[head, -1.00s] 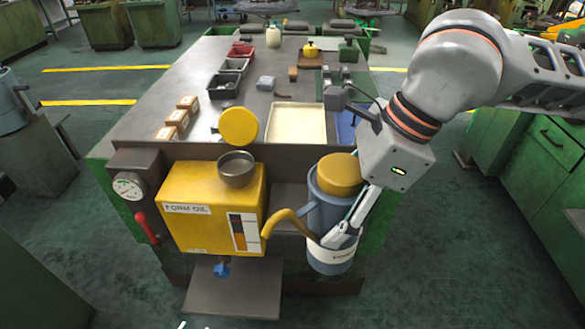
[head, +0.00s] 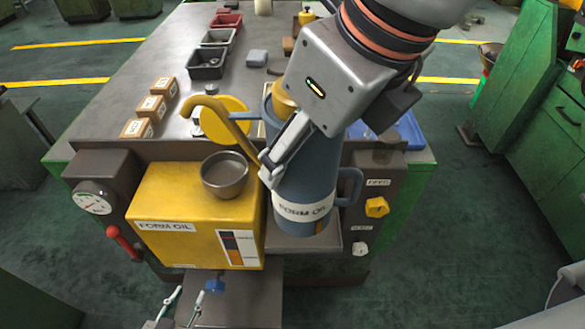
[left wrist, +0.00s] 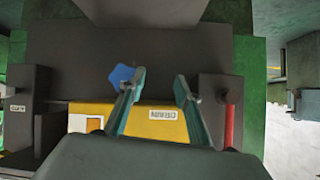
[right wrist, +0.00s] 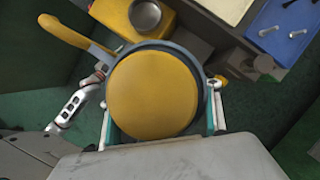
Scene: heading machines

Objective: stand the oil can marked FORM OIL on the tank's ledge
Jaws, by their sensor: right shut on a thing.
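The oil can (head: 325,160) is blue-grey with a yellow lid, a curved yellow spout and a white FORM OIL label. My right gripper (head: 270,175) is shut on it, with fingers on both sides in the right wrist view (right wrist: 160,122). The can looks upright, beside the yellow tank (head: 170,210), its spout pointing left over the tank. A grey ledge (head: 325,243) shows under the can; I cannot tell whether they touch. The tank carries a dark bowl (head: 225,176) on top. My left gripper (head: 186,300) is open and empty in front of the tank; its fingers are apart (left wrist: 156,78).
A blue valve (head: 214,286) sits below the tank over a lower grey shelf (head: 245,305). A gauge (head: 93,200) and red lever (head: 125,243) are left, a yellow knob (head: 377,207) right. Small boxes (head: 152,107) and a dark bin (head: 207,62) stand on the table behind.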

